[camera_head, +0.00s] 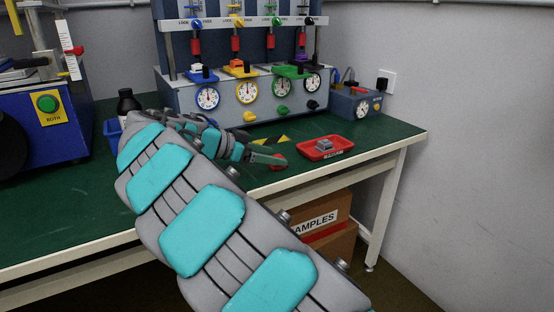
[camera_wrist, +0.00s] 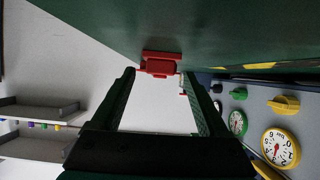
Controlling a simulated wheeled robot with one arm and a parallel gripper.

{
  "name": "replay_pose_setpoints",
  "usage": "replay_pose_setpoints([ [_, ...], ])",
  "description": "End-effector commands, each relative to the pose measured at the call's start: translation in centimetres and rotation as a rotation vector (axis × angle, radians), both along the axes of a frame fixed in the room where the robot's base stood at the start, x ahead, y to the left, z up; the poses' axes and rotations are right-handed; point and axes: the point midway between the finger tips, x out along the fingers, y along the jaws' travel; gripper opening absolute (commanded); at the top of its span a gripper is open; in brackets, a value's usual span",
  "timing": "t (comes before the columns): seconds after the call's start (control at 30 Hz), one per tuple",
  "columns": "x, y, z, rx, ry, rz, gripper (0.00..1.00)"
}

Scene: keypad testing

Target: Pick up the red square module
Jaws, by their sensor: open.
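A red module (camera_wrist: 160,65) lies on the green bench top in the wrist view, just beyond and between my fingertips. In the head view only a little red of the module (camera_head: 278,167) shows beside my fingers, which hide most of it. My gripper (camera_head: 268,160) is low over the bench, with its jaws apart. In the wrist view my gripper (camera_wrist: 158,74) has its two dark green fingers on either side of the red module, with nothing seen clamped. I cannot tell whether the fingertips touch the module.
A red tray (camera_head: 315,156) with a grey block (camera_head: 324,145) stands right of my gripper. Behind is a test rig with dials (camera_head: 245,98). A blue machine (camera_head: 52,140) stands at the left, and a small blue box (camera_head: 352,104) at the right. The front bench top is clear.

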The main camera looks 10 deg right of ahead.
Motion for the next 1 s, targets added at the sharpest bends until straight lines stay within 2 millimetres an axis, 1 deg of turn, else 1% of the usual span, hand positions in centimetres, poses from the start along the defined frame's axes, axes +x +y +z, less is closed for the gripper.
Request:
replay_pose_setpoints([
  [0.1,0.18,-0.75,-0.42,-0.002,0.002,0.000,0.78],
  [0.27,0.21,-0.73,-0.46,-0.001,0.001,0.000,0.78],
  [0.3,0.21,-0.72,-0.45,-0.001,0.001,0.000,0.75],
  [0.9,0.21,-0.70,-0.43,-0.001,0.001,0.000,0.08],
  [0.97,0.20,-0.71,-0.45,-0.001,0.001,0.000,0.01],
  [1.0,0.20,-0.71,-0.45,-0.001,0.001,0.000,0.00],
])
